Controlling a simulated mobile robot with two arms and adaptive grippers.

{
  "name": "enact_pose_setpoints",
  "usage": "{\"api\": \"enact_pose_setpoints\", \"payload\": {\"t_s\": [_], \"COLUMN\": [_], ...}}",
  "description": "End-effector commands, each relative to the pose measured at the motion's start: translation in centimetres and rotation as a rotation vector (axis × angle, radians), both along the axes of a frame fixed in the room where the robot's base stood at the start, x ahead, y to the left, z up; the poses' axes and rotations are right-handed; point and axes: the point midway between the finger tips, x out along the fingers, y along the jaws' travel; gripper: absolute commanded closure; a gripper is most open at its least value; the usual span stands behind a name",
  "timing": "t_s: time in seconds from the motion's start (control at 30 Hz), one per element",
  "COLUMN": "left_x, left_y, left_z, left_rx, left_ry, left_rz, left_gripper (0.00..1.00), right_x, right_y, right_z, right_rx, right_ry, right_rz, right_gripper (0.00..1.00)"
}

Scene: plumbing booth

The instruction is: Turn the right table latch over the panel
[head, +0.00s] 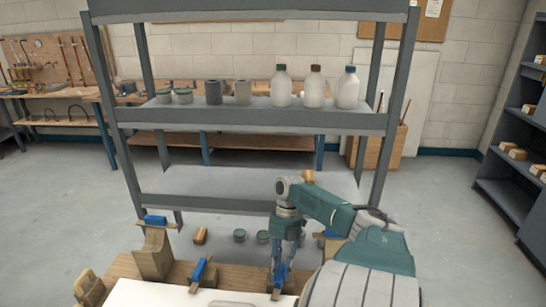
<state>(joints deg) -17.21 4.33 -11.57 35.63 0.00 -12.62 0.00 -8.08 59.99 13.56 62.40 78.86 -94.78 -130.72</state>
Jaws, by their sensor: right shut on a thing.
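A white panel (150,294) lies on the wooden table at the bottom edge of the head view. The left table latch (199,272), with a blue bar, stands at the panel's far edge. The right table latch (276,292) is at the same edge farther right, mostly hidden under my right gripper (279,283). My right gripper points down and is shut on this latch. How far the latch reaches over the panel cannot be told. My left gripper is not in view.
Tan brackets with blue tops stand at the table's back left (153,250) and back right (331,240), the latter partly behind my arm. A grey shelf rack (260,118) with bottles and cans rises behind the table. Open floor lies at the left.

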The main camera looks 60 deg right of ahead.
Motion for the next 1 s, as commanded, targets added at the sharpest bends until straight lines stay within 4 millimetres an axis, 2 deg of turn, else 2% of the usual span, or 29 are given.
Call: {"api": "enact_pose_setpoints", "payload": {"t_s": [0.3,0.77,0.8,0.87,1.0], "left_x": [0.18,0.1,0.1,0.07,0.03], "left_y": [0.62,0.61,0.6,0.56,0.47], "left_z": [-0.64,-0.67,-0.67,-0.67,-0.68], "left_rx": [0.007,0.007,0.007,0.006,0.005], "left_ry": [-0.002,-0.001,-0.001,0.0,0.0], "left_rz": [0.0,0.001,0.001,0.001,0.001], "left_gripper": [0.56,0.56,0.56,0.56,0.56], "right_x": [-0.08,-0.14,-0.14,-0.15,-0.2], "right_y": [-0.2,-0.2,-0.2,-0.2,-0.17], "right_z": [0.04,0.06,0.06,0.05,0.02], "right_rx": [-0.004,-0.005,-0.005,-0.005,-0.004], "right_ry": [-0.004,-0.003,-0.003,-0.002,-0.001], "right_rz": [0.083,0.092,0.092,0.092,0.092], "right_gripper": [1.0,1.0,0.7,0.58,0.56]}}
